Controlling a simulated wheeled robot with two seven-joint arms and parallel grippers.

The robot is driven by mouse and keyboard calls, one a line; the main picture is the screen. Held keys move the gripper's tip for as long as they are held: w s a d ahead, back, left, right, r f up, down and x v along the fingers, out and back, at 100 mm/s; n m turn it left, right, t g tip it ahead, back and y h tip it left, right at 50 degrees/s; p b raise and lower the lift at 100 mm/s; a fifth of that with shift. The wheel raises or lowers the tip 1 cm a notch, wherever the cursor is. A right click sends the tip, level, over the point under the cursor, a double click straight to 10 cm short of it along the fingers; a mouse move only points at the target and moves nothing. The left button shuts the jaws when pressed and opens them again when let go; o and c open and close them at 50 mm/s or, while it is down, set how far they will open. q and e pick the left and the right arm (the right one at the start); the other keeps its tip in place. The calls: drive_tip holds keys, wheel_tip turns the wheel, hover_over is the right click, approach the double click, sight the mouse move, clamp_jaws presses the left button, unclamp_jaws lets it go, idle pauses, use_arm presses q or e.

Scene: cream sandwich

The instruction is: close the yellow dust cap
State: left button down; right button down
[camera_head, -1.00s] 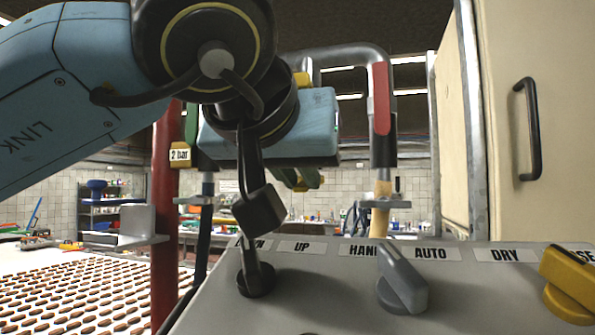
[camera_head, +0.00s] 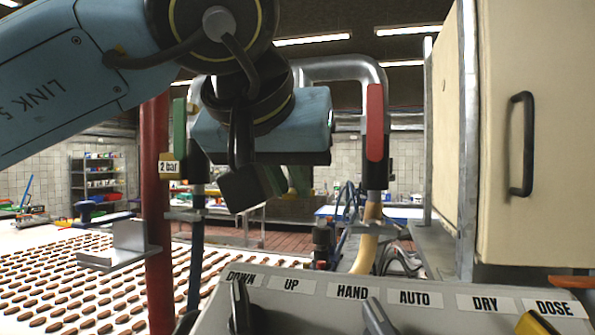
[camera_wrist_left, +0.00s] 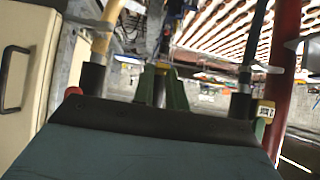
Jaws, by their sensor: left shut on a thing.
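My left gripper (camera_head: 287,180) hangs below its blue body, in front of the bent grey pipe and above the control panel. In the left wrist view its two green fingers (camera_wrist_left: 161,90) are closed in around a narrow thing. My right gripper is in neither current view.
The bent grey pipe (camera_head: 330,68) has a red handle (camera_head: 375,122) and a green handle (camera_head: 179,128). A red post (camera_head: 156,215) stands left. The control panel (camera_head: 330,315) with knobs lies in front. A cream cabinet (camera_head: 545,130) stands right. A conveyor (camera_head: 60,290) bears rows of biscuits.

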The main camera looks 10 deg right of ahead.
use_arm(q)
drive_tip(key=c, duration=1.4)
unclamp_jaws()
drive_tip(key=b+v, duration=0.1)
drive_tip(key=v, duration=1.2)
drive_tip(key=shift+s+b, duration=0.25)
drive_tip(key=shift+b, duration=0.15)
drive_tip(key=shift+a, duration=0.15)
